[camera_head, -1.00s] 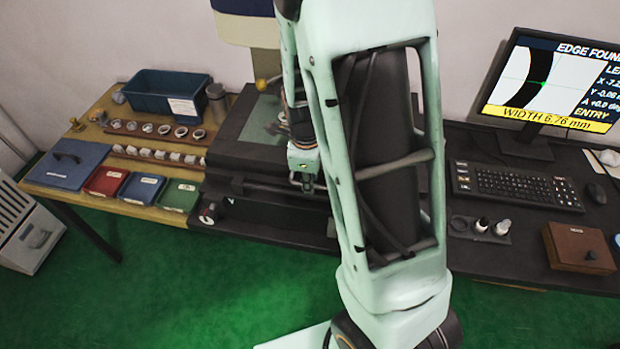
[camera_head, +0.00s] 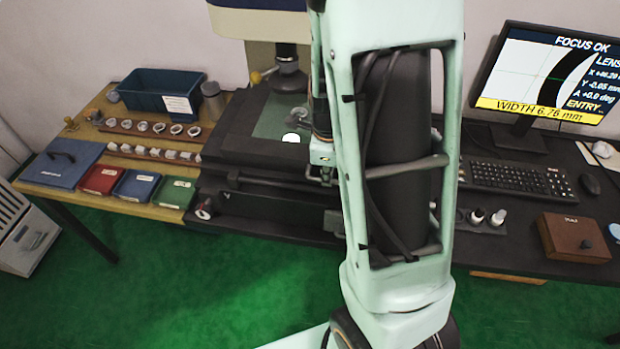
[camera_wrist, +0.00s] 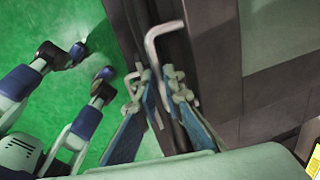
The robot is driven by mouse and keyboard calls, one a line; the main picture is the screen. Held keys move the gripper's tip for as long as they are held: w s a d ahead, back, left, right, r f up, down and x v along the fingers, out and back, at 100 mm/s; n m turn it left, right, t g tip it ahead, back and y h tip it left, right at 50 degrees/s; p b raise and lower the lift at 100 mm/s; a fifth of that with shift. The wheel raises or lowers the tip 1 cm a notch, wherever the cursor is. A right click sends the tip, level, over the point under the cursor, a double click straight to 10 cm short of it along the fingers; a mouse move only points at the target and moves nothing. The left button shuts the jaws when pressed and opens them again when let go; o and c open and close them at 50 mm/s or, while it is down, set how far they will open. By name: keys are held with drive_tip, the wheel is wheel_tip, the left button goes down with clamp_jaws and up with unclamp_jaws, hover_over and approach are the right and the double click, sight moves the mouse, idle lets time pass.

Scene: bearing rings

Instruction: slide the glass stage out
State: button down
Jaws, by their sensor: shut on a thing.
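The glass stage (camera_head: 270,125) is a greenish pane set in a dark block under the lens column (camera_head: 289,75). A small grey piece (camera_head: 297,117) and a bright white spot show on the glass. My gripper (camera_head: 320,172) is low at the front right of the block, partly hidden by my arm. In the wrist view my gripper (camera_wrist: 163,88) has its blue, grey-tipped fingers shut around a pale bent handle (camera_wrist: 166,30) on the dark front face. My arm hides the right side of the stage.
Left of the block stand a blue bin (camera_head: 162,90), a row of rings (camera_head: 158,128) and red (camera_head: 103,178), blue and green trays. A keyboard (camera_head: 515,179), monitor (camera_head: 548,78) and brown box (camera_head: 573,238) stand right.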

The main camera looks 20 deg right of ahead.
drive_tip(key=s+d+b, duration=0.2)
drive_tip(key=s+d, duration=0.2)
drive_tip(key=d, duration=0.4)
drive_tip(key=s+d+b, duration=0.2)
drive_tip(key=s+d, duration=0.3)
drive_tip(key=d, duration=0.3)
drive_tip(key=shift+s+d+b, duration=0.15)
drive_tip(key=shift+s+b, duration=0.15)
drive_tip(key=shift+b, duration=0.05)
drive_tip(key=c, duration=2)
unclamp_jaws()
drive_tip(key=shift+d, duration=0.1)
drive_tip(key=r, duration=0.4)
drive_tip(key=s+r, duration=0.1)
drive_tip(key=r, duration=0.3)
drive_tip(key=a+r, duration=0.1)
drive_tip(key=r, duration=0.2)
drive_tip(key=shift+s+a+r, duration=0.1)
drive_tip(key=shift+s+r, duration=0.3)
